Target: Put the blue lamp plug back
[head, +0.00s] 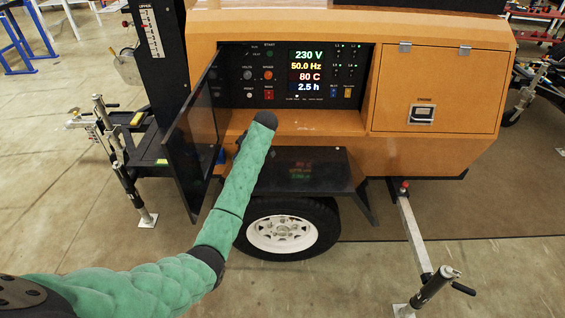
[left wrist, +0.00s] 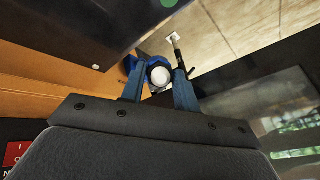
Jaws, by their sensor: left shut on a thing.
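In the left wrist view my left gripper (left wrist: 159,82) has its two blue fingers closed around a round blue piece with a pale, disc-like end, which looks like the blue lamp plug (left wrist: 160,75). In the head view my green left arm reaches to the front of the orange generator cabinet (head: 320,123), below the control panel. The fingers are hidden behind the arm there. A small blue patch (head: 221,157) shows just left of the arm, beside the open dark door. I cannot tell whether it is the plug. No socket is clearly visible. My right gripper is not in view.
The dark door (head: 192,140) stands open left of my arm. The lit control panel (head: 293,75) is above. A black shelf (head: 305,168) juts out over the wheel (head: 287,228). An outrigger leg (head: 413,230) stands at the right. The floor in front is mostly clear.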

